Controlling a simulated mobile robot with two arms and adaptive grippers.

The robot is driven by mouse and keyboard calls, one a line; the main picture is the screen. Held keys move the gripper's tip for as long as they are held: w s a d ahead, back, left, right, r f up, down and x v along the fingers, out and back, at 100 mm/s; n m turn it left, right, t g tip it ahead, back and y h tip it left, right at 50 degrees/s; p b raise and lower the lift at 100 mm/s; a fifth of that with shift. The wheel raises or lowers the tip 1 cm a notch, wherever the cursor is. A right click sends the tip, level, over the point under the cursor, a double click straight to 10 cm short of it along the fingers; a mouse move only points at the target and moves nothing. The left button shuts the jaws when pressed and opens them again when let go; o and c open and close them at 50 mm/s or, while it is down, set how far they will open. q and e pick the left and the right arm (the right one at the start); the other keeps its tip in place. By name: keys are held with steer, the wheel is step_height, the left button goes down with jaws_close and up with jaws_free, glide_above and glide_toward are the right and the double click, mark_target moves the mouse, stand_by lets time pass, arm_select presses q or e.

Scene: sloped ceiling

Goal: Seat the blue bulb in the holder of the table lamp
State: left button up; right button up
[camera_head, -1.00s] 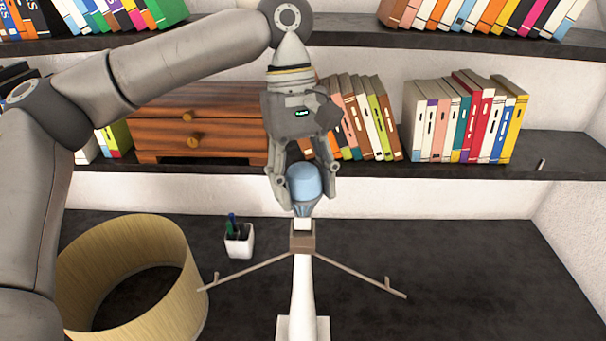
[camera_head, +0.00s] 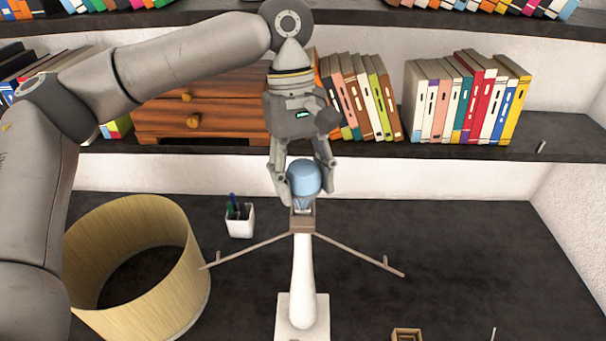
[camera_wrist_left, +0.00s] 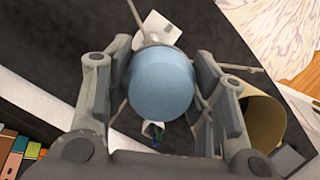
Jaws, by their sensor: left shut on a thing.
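The blue bulb (camera_head: 304,178) is between the fingers of my left gripper (camera_head: 304,184), which is shut on it. The bulb is upright, with its lower end at the top of the brown holder (camera_head: 302,220) of the table lamp (camera_head: 302,275). I cannot tell how far its base is inside the holder. In the left wrist view the round bulb (camera_wrist_left: 161,84) hides the holder, and the lamp's white base (camera_wrist_left: 165,27) shows behind it. My right gripper is not in view.
Two thin arms (camera_head: 352,254) spread from the holder. A yellow lampshade (camera_head: 190,290) stands on the dark desk (camera_head: 450,250) at left, near a white pen cup (camera_head: 239,222). A small wooden box (camera_head: 407,335) is at the front. Shelves with books (camera_head: 465,100) and a wooden drawer unit (camera_head: 220,125) are behind.

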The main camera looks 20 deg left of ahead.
arm_select(q)
steer(key=shift+f, duration=0.1)
stand_by(0.5)
steer(key=o, duration=1.1)
steer(key=v, duration=1.2)
